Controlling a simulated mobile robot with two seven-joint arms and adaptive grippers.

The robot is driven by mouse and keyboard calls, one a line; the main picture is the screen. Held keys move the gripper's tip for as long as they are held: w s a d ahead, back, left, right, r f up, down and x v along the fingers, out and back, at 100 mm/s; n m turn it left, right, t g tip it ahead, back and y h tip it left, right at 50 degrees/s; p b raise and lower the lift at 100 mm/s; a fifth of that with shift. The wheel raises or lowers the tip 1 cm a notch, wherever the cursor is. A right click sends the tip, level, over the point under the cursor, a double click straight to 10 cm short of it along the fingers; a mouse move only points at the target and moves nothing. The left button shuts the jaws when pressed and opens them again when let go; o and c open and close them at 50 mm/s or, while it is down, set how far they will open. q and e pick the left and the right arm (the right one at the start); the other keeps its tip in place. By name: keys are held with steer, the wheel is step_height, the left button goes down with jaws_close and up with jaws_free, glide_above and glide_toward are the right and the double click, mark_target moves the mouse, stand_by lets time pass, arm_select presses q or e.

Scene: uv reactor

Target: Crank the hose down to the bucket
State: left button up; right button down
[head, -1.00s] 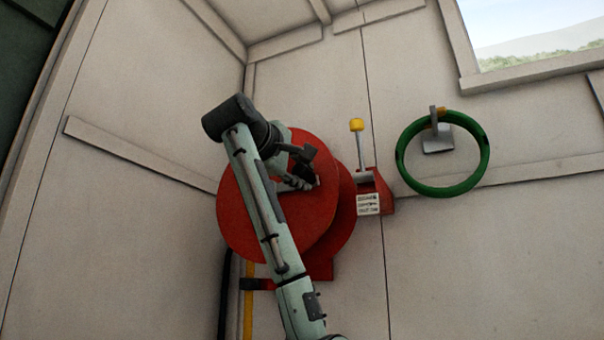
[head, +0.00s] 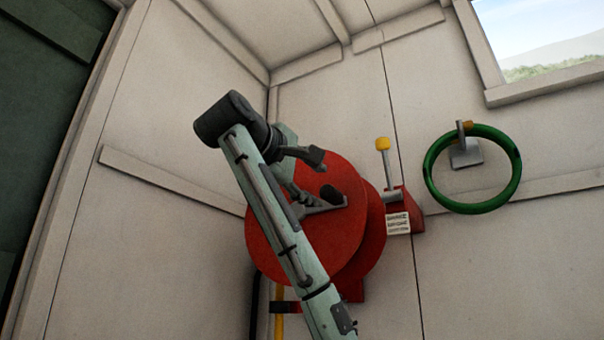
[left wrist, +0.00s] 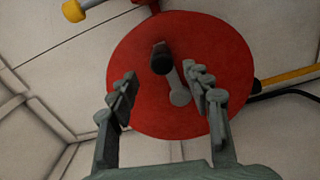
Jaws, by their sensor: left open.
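A large red reel (head: 290,240) is mounted on the back wall. Its crank has a dark knob (head: 333,195) on a grey crank arm (head: 320,209). In the left wrist view the knob (left wrist: 162,58) stands ahead of the fingertips, roughly centred between them, and the crank arm (left wrist: 175,82) slants down to the hub. My left gripper (head: 308,175) is open and empty in front of the reel, up and left of the knob; its fingers (left wrist: 163,80) are spread. A dark hose (head: 255,300) hangs below the reel's left side. No bucket shows. My right gripper is out of view.
A red box with a yellow-knobbed lever (head: 383,145) and a white label (head: 398,223) sits right of the reel. A green hose loop (head: 430,180) hangs on a wall bracket. A yellow pipe (head: 279,318) runs below the reel. A window (head: 540,45) is upper right.

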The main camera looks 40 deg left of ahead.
arm_select(q)
steer(key=shift+v, duration=2.65)
